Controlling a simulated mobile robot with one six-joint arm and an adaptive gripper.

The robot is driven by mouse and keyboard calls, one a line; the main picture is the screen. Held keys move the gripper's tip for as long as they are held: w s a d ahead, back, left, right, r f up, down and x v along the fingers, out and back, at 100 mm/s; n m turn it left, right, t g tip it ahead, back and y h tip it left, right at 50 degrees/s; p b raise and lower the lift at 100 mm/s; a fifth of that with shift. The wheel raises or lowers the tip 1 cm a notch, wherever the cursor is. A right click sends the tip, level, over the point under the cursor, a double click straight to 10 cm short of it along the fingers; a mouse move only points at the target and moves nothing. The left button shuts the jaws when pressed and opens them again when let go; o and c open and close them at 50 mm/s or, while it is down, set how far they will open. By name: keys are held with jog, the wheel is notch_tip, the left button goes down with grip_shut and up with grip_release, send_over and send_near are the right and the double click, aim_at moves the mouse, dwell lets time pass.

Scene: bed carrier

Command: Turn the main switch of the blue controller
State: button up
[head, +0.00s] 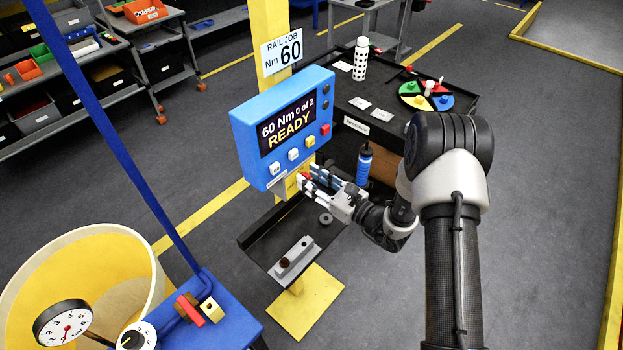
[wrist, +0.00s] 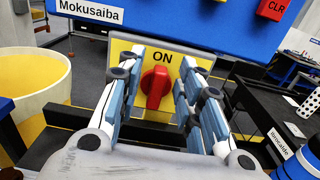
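The blue controller (head: 243,130) is mounted on a yellow post, and its screen reads "60 Nm 0 of 2 READY". In the wrist view its blue underside edge (wrist: 160,28) crosses the top. Below it, the red main switch (wrist: 155,88) sits on a yellow plate marked "ON", with its handle roughly upright. My gripper (head: 312,183) is just under the controller's lower right. In the wrist view my gripper (wrist: 157,72) is open, with one finger on each side of the switch and a visible gap to both. Whether the tips reach the plate is unclear.
A black tray (head: 262,243) with a small metal block (head: 293,258) lies below my gripper. A blue bottle (head: 364,165) stands close to its right. A dark cart (head: 395,132) is behind. A large yellow drum (head: 85,255) is at the lower left.

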jog(key=shift+w+a, duration=0.1)
jog(key=shift+a, duration=0.05)
grip_shut()
dwell(0.4)
